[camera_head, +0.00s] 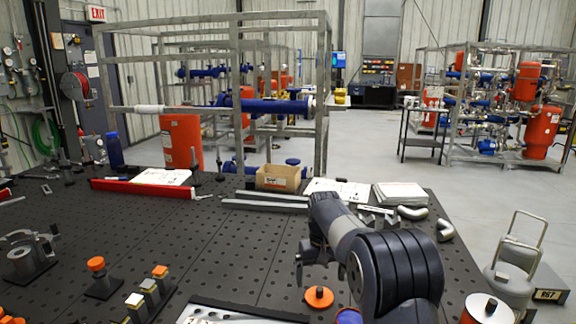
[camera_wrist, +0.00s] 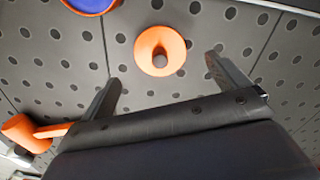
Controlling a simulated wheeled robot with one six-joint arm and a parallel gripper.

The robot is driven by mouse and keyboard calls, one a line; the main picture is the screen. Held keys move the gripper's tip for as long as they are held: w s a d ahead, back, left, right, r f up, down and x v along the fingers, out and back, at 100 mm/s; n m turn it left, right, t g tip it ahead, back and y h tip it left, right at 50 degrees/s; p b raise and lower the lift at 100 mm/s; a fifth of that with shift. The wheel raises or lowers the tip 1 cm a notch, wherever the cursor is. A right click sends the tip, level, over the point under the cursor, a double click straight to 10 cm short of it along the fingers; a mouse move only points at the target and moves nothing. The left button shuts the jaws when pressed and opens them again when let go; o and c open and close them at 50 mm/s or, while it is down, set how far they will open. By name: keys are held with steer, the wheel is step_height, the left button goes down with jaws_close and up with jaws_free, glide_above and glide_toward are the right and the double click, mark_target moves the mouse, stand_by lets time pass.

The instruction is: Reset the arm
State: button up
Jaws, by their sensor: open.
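My gripper (camera_wrist: 165,85) is open and empty in the wrist view, its two dark fingers apart above the perforated black table. An orange round piece with a dark centre (camera_wrist: 160,50) lies on the table beyond the fingertips, between them in the picture. The same orange piece shows in the head view (camera_head: 318,297), below my bent arm.
A blue round item (camera_wrist: 92,4) and another orange item (camera_wrist: 22,132) lie nearby. Orange-topped blocks (camera_head: 148,290) stand at left front. A cardboard box (camera_head: 278,178), metal bars (camera_head: 265,201), papers (camera_head: 340,190) and pipe elbows (camera_head: 412,212) sit along the far edge. The table's middle is clear.

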mark_target(320, 289)
step_height(320, 289, down, 6)
steer(key=shift+r, duration=0.2)
step_height(320, 289, up, 11)
steer(key=s+d+r+m, duration=0.2)
steer(key=s+d+m, duration=0.5)
steer(key=s+m, duration=0.5)
steer(key=shift+m, duration=0.7)
steer(key=f, duration=0.3)
steer(key=w+f, duration=0.1)
steer(key=f, duration=0.2)
steer(key=w+f+p, duration=0.1)
steer(key=f, duration=0.2)
steer(key=shift+a+f, duration=0.15)
steer(key=shift+f, duration=0.25)
steer(key=shift+r, duration=0.7)
